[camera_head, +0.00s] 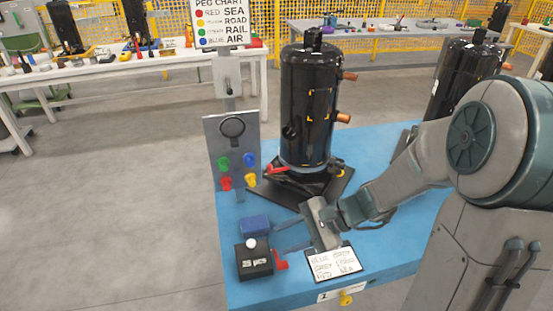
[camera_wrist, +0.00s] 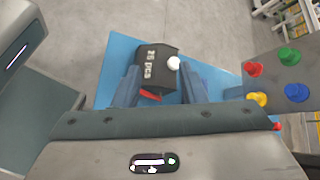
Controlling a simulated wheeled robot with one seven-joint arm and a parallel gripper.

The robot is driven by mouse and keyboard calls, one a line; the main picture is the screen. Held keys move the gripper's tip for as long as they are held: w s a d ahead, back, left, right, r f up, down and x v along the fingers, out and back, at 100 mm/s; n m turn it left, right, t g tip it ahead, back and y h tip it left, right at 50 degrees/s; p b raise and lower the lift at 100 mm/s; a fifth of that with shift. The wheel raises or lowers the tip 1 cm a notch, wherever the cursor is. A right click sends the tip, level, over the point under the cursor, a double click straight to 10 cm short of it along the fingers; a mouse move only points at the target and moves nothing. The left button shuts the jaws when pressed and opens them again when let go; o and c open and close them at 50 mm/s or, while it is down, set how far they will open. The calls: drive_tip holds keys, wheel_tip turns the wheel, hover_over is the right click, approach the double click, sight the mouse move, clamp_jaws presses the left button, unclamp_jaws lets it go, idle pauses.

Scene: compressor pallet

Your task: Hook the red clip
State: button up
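A red clip (camera_head: 280,260) shows at the right side of a black box (camera_head: 255,264) with a white knob, at the blue pallet's front left. In the wrist view, the red clip (camera_wrist: 150,95) shows partly at the near edge of the black box (camera_wrist: 148,62), between my finger lines. My gripper (camera_head: 278,238) is low over the pallet; its fingers are apart, with nothing visibly held. It also shows in the wrist view (camera_wrist: 160,78). A grey panel (camera_head: 229,133) carries a red peg (camera_head: 226,184) and green, blue and yellow pegs. Finger contact with the clip cannot be told.
A black compressor (camera_head: 306,100) stands on the blue pallet (camera_head: 375,150), with a red part (camera_head: 277,170) at its base. A lettered card (camera_head: 334,264) lies near the front edge. A peg chart (camera_head: 221,22) stands above the panel.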

drive_tip(key=w+d+f+m+t+y, duration=0.1)
drive_tip(key=w+d+f+m+t, duration=0.15)
drive_tip(key=w+m+t, duration=0.45)
drive_tip(key=w+d+f+m+t+y, duration=0.1)
drive_tip(key=w+d+m+t, duration=0.2)
drive_tip(key=w+m+t, duration=0.5)
drive_tip(key=w+a+m+g, duration=0.1)
drive_tip(key=w+a+g, duration=0.1)
drive_tip(key=w+a, duration=0.7)
drive_tip(key=shift+w+a+r+m, duration=0.25)
drive_tip(key=shift+w+a+m, duration=0.15)
drive_tip(key=shift+w, duration=0.55)
drive_tip(key=shift+c, duration=0.4)
clamp_jaws()
